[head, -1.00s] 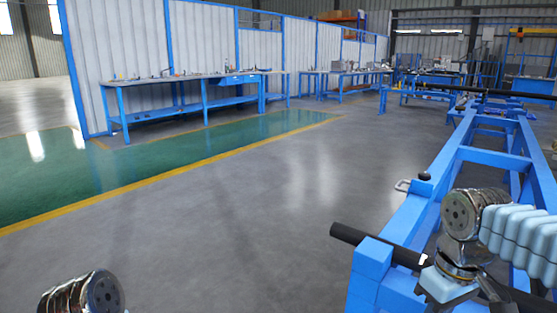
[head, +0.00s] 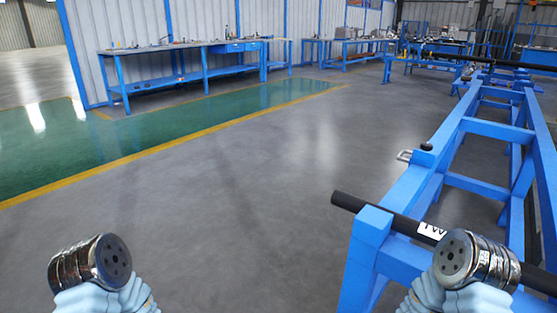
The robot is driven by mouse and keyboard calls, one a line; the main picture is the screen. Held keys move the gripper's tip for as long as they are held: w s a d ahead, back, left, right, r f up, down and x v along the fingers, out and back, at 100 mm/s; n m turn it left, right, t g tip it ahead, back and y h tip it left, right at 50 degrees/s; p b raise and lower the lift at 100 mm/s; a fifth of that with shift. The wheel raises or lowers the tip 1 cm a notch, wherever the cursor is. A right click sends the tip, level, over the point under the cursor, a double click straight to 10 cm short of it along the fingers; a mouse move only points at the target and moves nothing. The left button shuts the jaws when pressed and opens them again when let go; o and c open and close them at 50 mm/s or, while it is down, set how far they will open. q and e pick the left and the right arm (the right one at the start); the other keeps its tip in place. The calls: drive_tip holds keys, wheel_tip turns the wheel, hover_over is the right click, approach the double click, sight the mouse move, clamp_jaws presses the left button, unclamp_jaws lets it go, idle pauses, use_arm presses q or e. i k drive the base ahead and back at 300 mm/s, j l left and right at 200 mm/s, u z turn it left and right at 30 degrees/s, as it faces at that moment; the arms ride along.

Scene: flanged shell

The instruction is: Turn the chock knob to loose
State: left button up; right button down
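A small black knob (head: 426,146) stands on the blue rail of the long frame at the right in the head view. A metal loop handle (head: 404,156) sits just left of it. Its setting cannot be read at this size. I take this for the chock knob, but no label on it is legible. Metal joints of my left and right arms show at the bottom left and bottom right. Neither gripper's fingers are in view. The visible part of my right arm is lower in the picture than the knob and apart from it.
The long blue frame (head: 456,125) runs back along the right side. A black bar (head: 390,216) with a white label lies across its near end and sticks out to the left. Open grey floor (head: 250,220) lies in the middle. A blue workbench (head: 200,50) stands by the far wall.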

sight(427, 147)
drive_tip(key=i+j+z, duration=0.2)
drive_tip(key=z, duration=0.25)
drive_tip(key=i+j+z, duration=0.55)
drive_tip(key=j+z, duration=0.2)
drive_tip(key=z, duration=0.15)
drive_tip(key=k, duration=0.2)
drive_tip(key=k+u, duration=0.25)
drive_tip(key=u, duration=0.25)
drive_tip(key=k+j+u, duration=0.15)
drive_tip(key=u, duration=0.35)
drive_tip(key=i+j, duration=0.4)
drive_tip(key=i, duration=0.15)
drive_tip(key=i+j+u, duration=0.1)
drive_tip(key=i+j, duration=0.35)
drive_tip(key=i+z, duration=0.3)
drive_tip(key=i, duration=0.25)
drive_tip(key=i+j+z, duration=0.25)
drive_tip(key=i, duration=0.3)
drive_tip(key=i+z, duration=0.15)
drive_tip(key=i, duration=0.25)
drive_tip(key=i+j+z, duration=0.15)
drive_tip(key=i, duration=0.25)
drive_tip(key=i+j+z, duration=0.15)
drive_tip(key=i, duration=0.25)
